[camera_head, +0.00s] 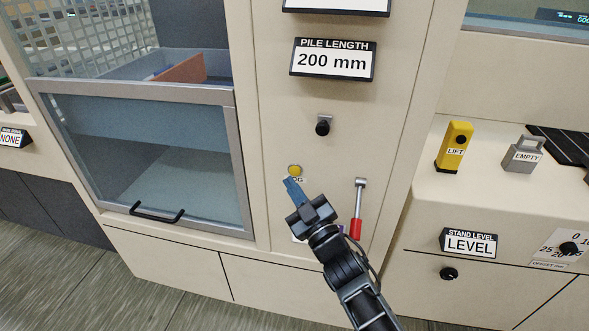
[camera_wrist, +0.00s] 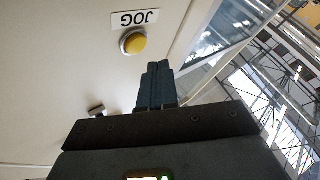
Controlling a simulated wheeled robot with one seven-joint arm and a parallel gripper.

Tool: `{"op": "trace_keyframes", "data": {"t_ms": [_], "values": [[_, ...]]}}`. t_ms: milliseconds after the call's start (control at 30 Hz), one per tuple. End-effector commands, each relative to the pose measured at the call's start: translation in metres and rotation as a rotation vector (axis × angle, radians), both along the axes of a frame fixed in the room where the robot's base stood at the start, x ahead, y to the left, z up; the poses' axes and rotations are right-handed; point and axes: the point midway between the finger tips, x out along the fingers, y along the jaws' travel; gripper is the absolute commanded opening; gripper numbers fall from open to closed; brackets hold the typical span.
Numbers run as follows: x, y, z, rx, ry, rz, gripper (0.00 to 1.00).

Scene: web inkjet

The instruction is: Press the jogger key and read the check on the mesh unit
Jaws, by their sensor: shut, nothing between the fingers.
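The jogger key is a round yellow button (camera_head: 295,170) on the cream panel, with a label reading JOG partly hidden behind my gripper in the head view. In the wrist view the yellow button (camera_wrist: 133,41) and its JOG label (camera_wrist: 135,18) show whole. My gripper (camera_head: 289,181) is shut and empty, its blue fingers just below the button in the head view. In the wrist view the fingertips (camera_wrist: 157,66) are beside the button, apart from it. I cannot tell which part is the mesh unit; a mesh guard (camera_head: 80,35) shows at the upper left.
A PILE LENGTH sign (camera_head: 333,60) reads 200 mm above a black knob (camera_head: 323,126). A red-handled lever (camera_head: 357,210) is close right of my gripper. A clear-fronted bin (camera_head: 150,160) stands left. A yellow LIFT block (camera_head: 454,147) and grey EMPTY block (camera_head: 522,155) stand right.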

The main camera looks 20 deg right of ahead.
Motion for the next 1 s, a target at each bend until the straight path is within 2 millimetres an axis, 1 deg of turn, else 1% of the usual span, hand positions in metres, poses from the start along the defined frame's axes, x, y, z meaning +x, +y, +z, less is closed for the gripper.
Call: {"op": "trace_keyframes", "data": {"t_ms": [100,233,1000], "values": [[0.0064,-0.0040,0.0001,-0.001,0.000,0.001,0.00],[0.0093,-0.0060,0.0004,0.000,-0.001,0.000,0.00],[0.0094,-0.0061,-0.0001,0.000,0.000,0.001,0.00]]}}
